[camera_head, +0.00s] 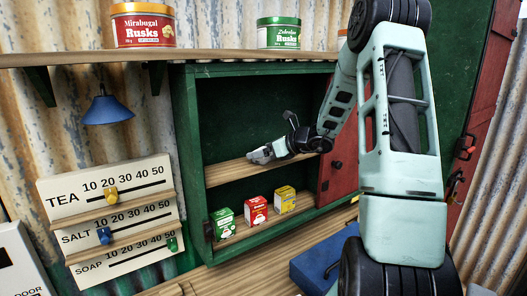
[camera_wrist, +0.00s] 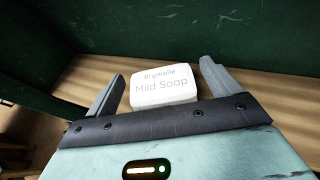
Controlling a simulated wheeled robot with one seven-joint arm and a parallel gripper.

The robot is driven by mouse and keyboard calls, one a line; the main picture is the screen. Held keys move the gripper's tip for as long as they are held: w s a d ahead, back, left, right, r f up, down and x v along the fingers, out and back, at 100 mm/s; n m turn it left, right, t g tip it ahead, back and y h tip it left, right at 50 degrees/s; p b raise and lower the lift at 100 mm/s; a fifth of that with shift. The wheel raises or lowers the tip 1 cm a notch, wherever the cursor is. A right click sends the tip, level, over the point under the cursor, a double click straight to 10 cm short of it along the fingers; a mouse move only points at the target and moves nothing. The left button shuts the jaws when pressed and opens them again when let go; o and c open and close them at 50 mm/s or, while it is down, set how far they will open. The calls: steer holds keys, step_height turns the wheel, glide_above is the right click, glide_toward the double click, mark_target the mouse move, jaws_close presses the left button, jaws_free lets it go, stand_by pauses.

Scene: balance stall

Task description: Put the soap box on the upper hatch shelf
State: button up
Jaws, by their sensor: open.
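The soap box, a white box reading "Mild Soap" (camera_wrist: 163,84), stands on the upper hatch shelf (camera_wrist: 90,72) in the wrist view, between the two fingers of my gripper (camera_wrist: 160,92). The fingers are spread, with a gap on either side of the box. In the head view my gripper (camera_head: 262,154) reaches into the green hatch over the upper shelf (camera_head: 225,172). The soap box is hard to make out there, largely hidden by my gripper.
Green, red and yellow boxes (camera_head: 256,211) stand on the lower hatch shelf. A red hatch door (camera_head: 337,173) is at the right of the opening. Rusks tins (camera_head: 143,25) stand on the ledge above. A blue box (camera_head: 322,262) sits on the counter.

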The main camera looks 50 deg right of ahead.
steer(key=b+v, duration=0.3)
steer(key=v, duration=0.8)
steer(key=shift+s, duration=0.4)
steer(key=a+f+n+g+y, duration=0.1)
steer(key=a+f+n+g, duration=0.4)
steer(key=a, duration=0.4)
steer(key=a+f+n+g+y, duration=0.2)
steer(key=a+f+n+g, duration=0.15)
steer(key=a+n, duration=0.5)
steer(key=s+a+f+n+g+h+b, duration=0.1)
steer(key=s+a+f+n+b, duration=0.1)
steer(key=s+a+n, duration=0.4)
steer(key=s+a+f+n+g+h+b, duration=0.2)
steer(key=s+a+f+n, duration=0.3)
steer(key=a+n, duration=0.8)
steer(key=s+a+f+n+g+h+b, duration=0.1)
steer(key=s+a+f+n+b, duration=0.3)
steer(key=s+a+n, duration=0.4)
steer(key=a+n, duration=0.1)
steer(key=a, duration=0.3)
steer(key=shift+s+a+f+g, duration=0.25)
steer(key=shift+g, duration=0.1)
